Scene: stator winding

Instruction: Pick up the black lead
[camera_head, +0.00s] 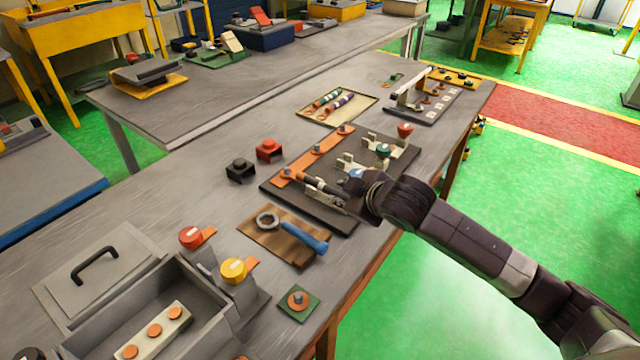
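A dark, rod-like piece that looks like the black lead (323,186) lies at the near end of the orange strip (318,155) on the dark board (340,220). An orange end shows at its left. My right gripper (338,198) comes in from the right, low over the near edge of the board, with its fingers at the right end of this piece. The fingers are small, dark and partly hidden by the wrist, so I cannot tell whether they touch or grip it. My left gripper is not in view.
A black block (240,170) and a red block (268,150) stand left of the board. A grey open box (205,290) and red and yellow knobs (234,270) are at front left.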

